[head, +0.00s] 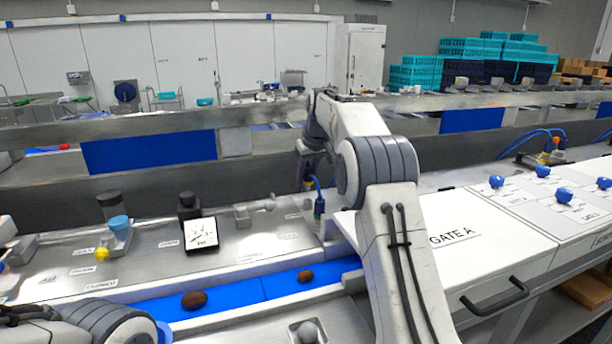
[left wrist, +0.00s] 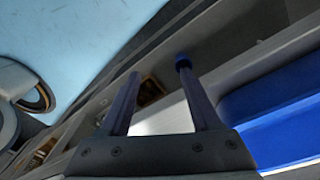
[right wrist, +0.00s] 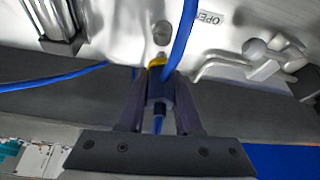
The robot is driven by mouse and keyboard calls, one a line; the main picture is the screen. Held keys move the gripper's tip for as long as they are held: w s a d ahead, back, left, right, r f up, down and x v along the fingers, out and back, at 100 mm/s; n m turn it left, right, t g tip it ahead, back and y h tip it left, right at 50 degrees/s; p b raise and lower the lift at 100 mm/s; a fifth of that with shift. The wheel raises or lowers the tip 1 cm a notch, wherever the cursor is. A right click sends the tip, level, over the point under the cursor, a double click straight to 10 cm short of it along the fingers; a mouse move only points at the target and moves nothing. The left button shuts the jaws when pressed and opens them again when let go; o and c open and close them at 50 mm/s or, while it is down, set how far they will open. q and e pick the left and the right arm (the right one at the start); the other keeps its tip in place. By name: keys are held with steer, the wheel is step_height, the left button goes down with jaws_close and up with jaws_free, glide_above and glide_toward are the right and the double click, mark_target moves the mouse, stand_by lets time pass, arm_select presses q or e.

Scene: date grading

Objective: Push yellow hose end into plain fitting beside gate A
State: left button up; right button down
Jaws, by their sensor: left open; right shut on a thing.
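My right gripper (head: 308,181) is shut on the yellow-banded hose end, beside the white GATE A housing (head: 455,238). In the right wrist view, my right gripper (right wrist: 160,80) grips the dark blue body of the hose end (right wrist: 158,92); its yellow band (right wrist: 157,62) shows past the fingertips. A blue hose passes in front of it. A small round grey metal stub (right wrist: 162,28), possibly the plain fitting, lies just beyond the yellow band. I cannot tell whether they touch. My left gripper (left wrist: 157,70) is open and empty in the left wrist view; its fingers are outside the head view.
A metal valve handle (right wrist: 258,57) stands right of the stub, near an OPEN label (right wrist: 210,18). A dark blue connector (head: 319,206) stands by the housing's left edge. Brown dates (head: 194,300) lie on the blue belt (head: 236,292). A small sign (head: 201,233) stands left.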

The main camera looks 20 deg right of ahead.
mark_target(307, 189)
steer(key=shift+f, duration=0.2)
stand_by(0.3)
steer(key=shift+f+b, duration=0.8)
steer(key=shift+f, duration=0.1)
steer(key=shift+f+p, duration=0.2)
steer(key=shift+p, duration=0.15)
stand_by(0.8)
steer(key=shift+f+b, duration=0.75)
steer(key=shift+f, duration=0.55)
stand_by(1.2)
steer(key=c, duration=1.4)
jaws_free()
steer(key=o, duration=1.2)
